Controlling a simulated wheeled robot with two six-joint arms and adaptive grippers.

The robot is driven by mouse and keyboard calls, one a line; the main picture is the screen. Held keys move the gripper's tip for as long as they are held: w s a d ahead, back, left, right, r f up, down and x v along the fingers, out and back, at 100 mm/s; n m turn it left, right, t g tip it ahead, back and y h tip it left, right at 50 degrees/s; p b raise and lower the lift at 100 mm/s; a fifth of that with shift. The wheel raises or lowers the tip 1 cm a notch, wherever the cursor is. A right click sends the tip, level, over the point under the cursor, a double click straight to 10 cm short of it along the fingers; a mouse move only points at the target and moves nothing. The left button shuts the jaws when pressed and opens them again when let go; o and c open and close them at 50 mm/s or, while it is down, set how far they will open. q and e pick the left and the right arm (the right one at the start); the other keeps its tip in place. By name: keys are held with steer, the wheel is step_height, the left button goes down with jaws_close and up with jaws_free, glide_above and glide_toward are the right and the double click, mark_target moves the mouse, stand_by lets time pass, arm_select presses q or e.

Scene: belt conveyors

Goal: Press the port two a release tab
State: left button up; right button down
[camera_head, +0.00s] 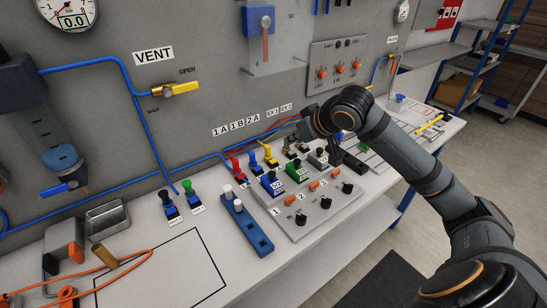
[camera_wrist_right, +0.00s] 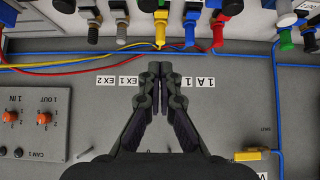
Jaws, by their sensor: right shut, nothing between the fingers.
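Several coloured fittings stand in a row by the wall. The yellow fitting (camera_head: 268,156) is in line with the label 2A (camera_head: 253,117); it also shows in the wrist view (camera_wrist_right: 160,38). A release tab is too small to make out. My right gripper (camera_head: 303,136) is by the wall side of this row, partly hidden by its own arm. In the wrist view its fingers (camera_wrist_right: 160,64) are together and empty, with the tips just short of the yellow fitting. I cannot tell whether they touch it. The fingers cover the 2A label there. My left gripper is out of view.
Valve blocks with green (camera_head: 293,167) and blue parts stand in front. Thin red, blue and yellow tubes run along the wall.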

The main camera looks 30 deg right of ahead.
steer(key=p+x, duration=0.1)
steer(key=x, duration=0.4)
steer(key=shift+w+a+f, duration=0.1)
steer(key=shift+a+f, duration=0.05)
glide_above(273, 161)
steer(key=s, duration=0.2)
steer(key=f, duration=0.4)
steer(key=shift+w+d, duration=0.2)
steer(key=shift+w, duration=0.05)
step_height(273, 161, down, 2)
steer(key=shift+f, duration=0.25)
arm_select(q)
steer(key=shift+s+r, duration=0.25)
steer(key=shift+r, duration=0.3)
arm_select(e)
steer(key=shift+d+f, duration=0.1)
steer(key=shift+f, duration=0.4)
steer(key=shift+s, duration=0.1)
